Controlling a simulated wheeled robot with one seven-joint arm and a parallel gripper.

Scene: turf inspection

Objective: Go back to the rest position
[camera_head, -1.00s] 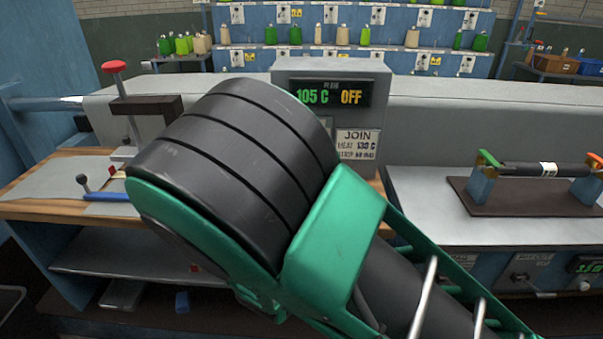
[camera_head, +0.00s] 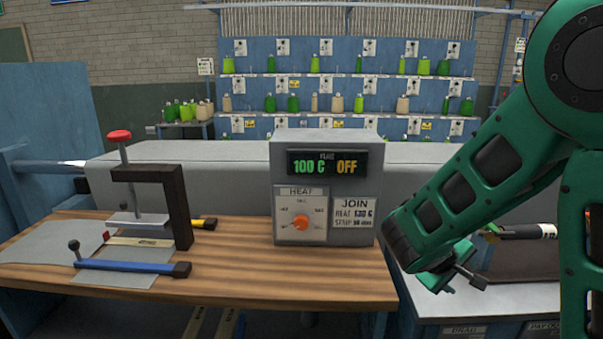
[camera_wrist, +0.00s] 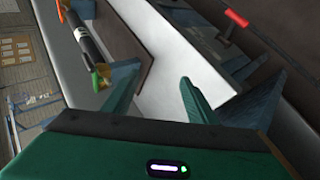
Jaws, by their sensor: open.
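My arm is folded at the right side of the head view, and my gripper (camera_head: 458,282) hangs beside the right end of the wooden bench (camera_head: 250,270). In the wrist view my gripper (camera_wrist: 156,90) shows two green fingers spread apart with nothing between them. A pale metal surface lies beyond the fingers.
A heater box (camera_head: 327,190) on the bench reads 100 C OFF and has an orange dial (camera_head: 301,223). A clamp press with a red knob (camera_head: 119,135) and a blue-handled bar (camera_head: 125,267) are at left. Shelves of green and beige bottles (camera_head: 337,104) stand behind.

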